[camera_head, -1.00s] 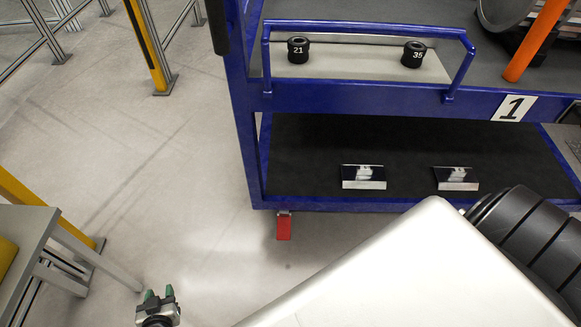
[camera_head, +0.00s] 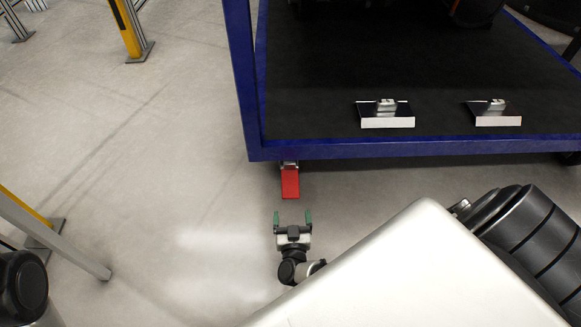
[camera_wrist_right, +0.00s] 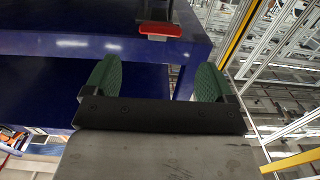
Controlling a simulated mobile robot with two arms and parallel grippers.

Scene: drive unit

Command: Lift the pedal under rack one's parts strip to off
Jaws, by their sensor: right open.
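The red pedal (camera_head: 290,183) sticks out below the front left corner of the blue rack (camera_head: 400,148), close above the floor. It also shows at the top of the right wrist view (camera_wrist_right: 160,30), beyond the fingertips and between their lines. My right gripper (camera_head: 292,217) is low over the floor, just in front of the pedal and apart from it. Its green fingers are spread with nothing between them, also in the right wrist view (camera_wrist_right: 155,80). The parts strip and the number plate are outside the head view now. My left gripper does not show.
A yellow post (camera_head: 128,30) stands at the back left. The floor (camera_head: 160,170) between is clear.

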